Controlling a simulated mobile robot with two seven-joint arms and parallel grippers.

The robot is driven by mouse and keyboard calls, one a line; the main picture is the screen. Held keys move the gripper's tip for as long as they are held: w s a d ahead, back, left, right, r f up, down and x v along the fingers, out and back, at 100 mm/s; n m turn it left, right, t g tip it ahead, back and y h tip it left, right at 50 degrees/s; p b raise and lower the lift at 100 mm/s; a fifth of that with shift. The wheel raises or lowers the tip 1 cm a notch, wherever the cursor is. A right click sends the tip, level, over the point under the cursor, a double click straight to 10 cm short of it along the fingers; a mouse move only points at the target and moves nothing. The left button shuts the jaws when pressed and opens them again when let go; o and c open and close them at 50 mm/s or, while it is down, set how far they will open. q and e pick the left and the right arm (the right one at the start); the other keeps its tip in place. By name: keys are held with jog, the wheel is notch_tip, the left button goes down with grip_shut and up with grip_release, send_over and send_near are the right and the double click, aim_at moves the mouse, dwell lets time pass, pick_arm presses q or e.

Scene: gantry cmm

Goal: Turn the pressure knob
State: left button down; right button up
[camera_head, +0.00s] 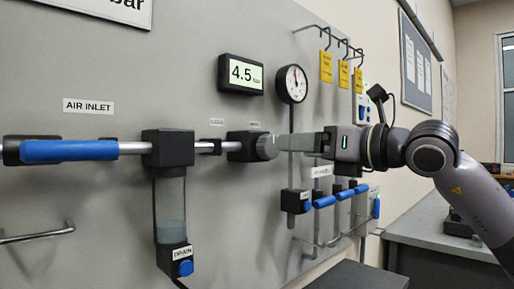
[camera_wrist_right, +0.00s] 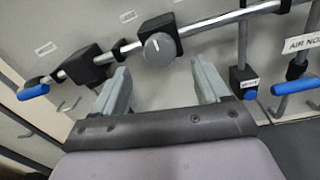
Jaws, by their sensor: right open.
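The pressure knob (camera_head: 267,147) is a round grey knob on a black regulator block (camera_head: 242,146) on the wall panel's pipe. It also shows in the right wrist view (camera_wrist_right: 160,49), facing the camera with a small mark on its face. My right gripper (camera_head: 298,144) is open and level with the knob, pointing at it from the right. In the right wrist view the two fingers (camera_wrist_right: 160,68) stand apart, with the knob ahead between their lines. I cannot tell whether the tips reach beside it. My left gripper is out of view.
A display (camera_head: 241,74) reading 4.5 and a round gauge (camera_head: 292,84) sit above the knob. A filter bowl (camera_head: 170,210) and blue-handled inlet valve (camera_head: 70,150) are left. Blue-handled valves (camera_head: 343,194) lie below my arm; yellow tags (camera_head: 326,67) hang above.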

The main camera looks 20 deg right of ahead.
aim_at(274, 145)
jog(key=p+x, duration=0.2)
jog(key=x, duration=0.5)
jog(key=c, duration=1)
